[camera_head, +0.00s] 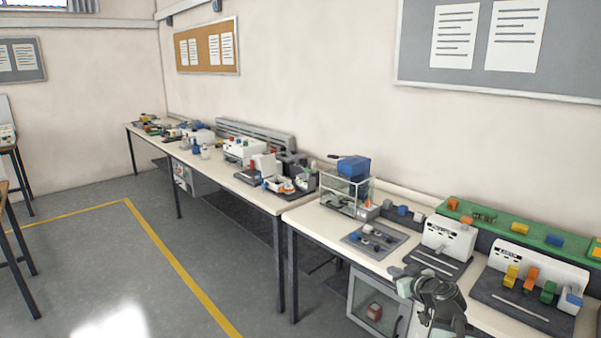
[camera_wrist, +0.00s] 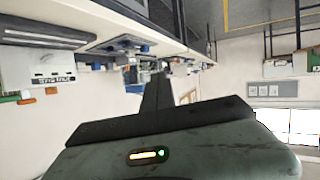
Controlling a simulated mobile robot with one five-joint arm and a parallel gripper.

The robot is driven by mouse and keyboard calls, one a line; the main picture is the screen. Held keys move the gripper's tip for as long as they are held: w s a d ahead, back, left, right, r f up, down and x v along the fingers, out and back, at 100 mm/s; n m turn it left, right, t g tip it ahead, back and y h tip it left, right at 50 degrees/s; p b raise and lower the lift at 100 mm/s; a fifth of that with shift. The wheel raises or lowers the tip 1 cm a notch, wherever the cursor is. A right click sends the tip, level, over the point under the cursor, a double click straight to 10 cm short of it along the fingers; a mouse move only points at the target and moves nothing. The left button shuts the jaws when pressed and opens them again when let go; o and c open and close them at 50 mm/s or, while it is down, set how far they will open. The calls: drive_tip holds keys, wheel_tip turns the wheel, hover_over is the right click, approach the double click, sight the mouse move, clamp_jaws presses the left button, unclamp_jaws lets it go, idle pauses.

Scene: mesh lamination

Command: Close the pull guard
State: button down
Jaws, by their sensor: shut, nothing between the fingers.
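No part can be picked out for certain as the pull guard. A clear-walled case (camera_head: 341,194) with pale edges stands on the near bench, with a blue unit (camera_head: 351,166) at its top; I cannot tell if any part of it is open. Two white machines, one in the middle (camera_head: 448,238) and one at the right (camera_head: 528,264), stand on dark bases. My gripper (camera_head: 400,273) is at the bench's front edge, apart from the case. It also shows in the wrist view (camera_wrist: 157,92), where its dark fingers are together and empty.
A grey tray (camera_head: 374,239) with small parts lies between the case and the middle machine. A green strip (camera_head: 510,231) with coloured blocks runs along the back. A grey cabinet (camera_head: 376,303) stands under the bench. The floor (camera_head: 100,268) at the left is clear.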

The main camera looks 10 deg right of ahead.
drive_tip(key=s+a+f+n+g+y+p, duration=0.1)
drive_tip(key=a+f+g, duration=0.15)
drive_tip(key=a, duration=0.75)
drive_tip(key=s+a+f+n+g+y+p, duration=0.1)
drive_tip(key=a+f+n+g, duration=0.15)
drive_tip(key=a, duration=0.75)
drive_tip(key=s+a+f+n+g+y+p, duration=0.1)
drive_tip(key=a+g+y, duration=0.15)
drive_tip(key=a, duration=0.75)
drive_tip(key=s+d+f+m+g+h, duration=0.2)
drive_tip(key=s+m+g+h, duration=0.1)
drive_tip(key=s, duration=0.3)
drive_tip(key=s+d+f+m+g+h, duration=0.3)
drive_tip(key=s+m, duration=0.1)
drive_tip(key=s, duration=0.1)
drive_tip(key=shift+s, duration=0.4)
drive_tip(key=c, duration=1.7)
unclamp_jaws()
